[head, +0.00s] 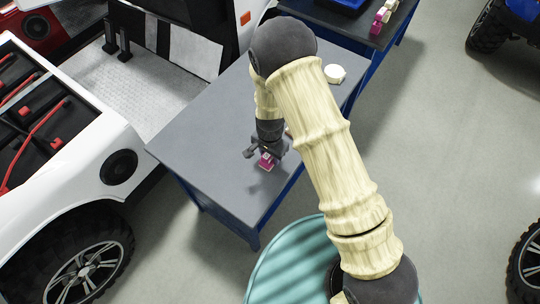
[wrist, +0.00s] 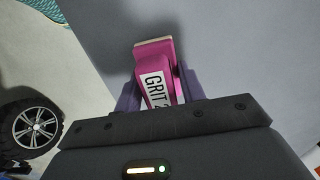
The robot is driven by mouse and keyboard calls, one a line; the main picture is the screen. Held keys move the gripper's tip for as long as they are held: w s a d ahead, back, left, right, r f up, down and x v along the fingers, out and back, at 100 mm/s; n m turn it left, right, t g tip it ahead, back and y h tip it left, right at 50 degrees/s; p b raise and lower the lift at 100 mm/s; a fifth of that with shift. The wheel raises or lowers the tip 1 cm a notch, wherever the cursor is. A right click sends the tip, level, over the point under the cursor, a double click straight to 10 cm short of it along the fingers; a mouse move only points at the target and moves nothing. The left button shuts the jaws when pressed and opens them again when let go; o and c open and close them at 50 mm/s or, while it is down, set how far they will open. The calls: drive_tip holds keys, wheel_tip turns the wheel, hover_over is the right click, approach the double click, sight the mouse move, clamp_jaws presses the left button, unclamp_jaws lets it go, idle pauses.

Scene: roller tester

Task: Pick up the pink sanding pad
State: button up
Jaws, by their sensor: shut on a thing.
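The pink sanding pad (head: 266,161) is at my gripper near the front part of the grey table. In the wrist view the pink sanding pad (wrist: 158,72) shows a white label reading "GRIT" and a pale edge at its far end. My gripper (wrist: 157,90) has its two dark fingers on either side of the pad and is shut on it. I cannot tell whether the pad touches the table top.
The grey table (head: 205,150) is mostly clear. A pale round object (head: 334,73) lies at its far right. A white vehicle (head: 120,130) stands close on the left. A second table (head: 340,22) at the back holds a pink and white item (head: 381,16).

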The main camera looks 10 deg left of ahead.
wheel_tip(320, 180, up, 10)
drive_tip(key=shift+b, duration=0.35)
idle(0.5)
drive_tip(key=o, duration=0.4)
drive_tip(key=shift+c, duration=1.2)
drive_tip(key=shift+w+d, duration=0.15)
drive_tip(key=shift+d, duration=0.05)
drive_tip(key=w+d+f+n, duration=0.1)
drive_tip(key=w+d, duration=0.1)
drive_tip(key=d, duration=0.6)
drive_tip(key=w+d+f+n+p, duration=0.1)
drive_tip(key=w+d+n, duration=0.1)
drive_tip(key=d, duration=0.7)
drive_tip(key=w+d+f+n, duration=0.1)
drive_tip(key=w+d, duration=0.2)
drive_tip(key=d, duration=0.5)
drive_tip(key=shift+w+d+f+n, duration=0.2)
drive_tip(key=shift+w+f+n, duration=0.05)
drive_tip(key=shift+w+n, duration=0.05)
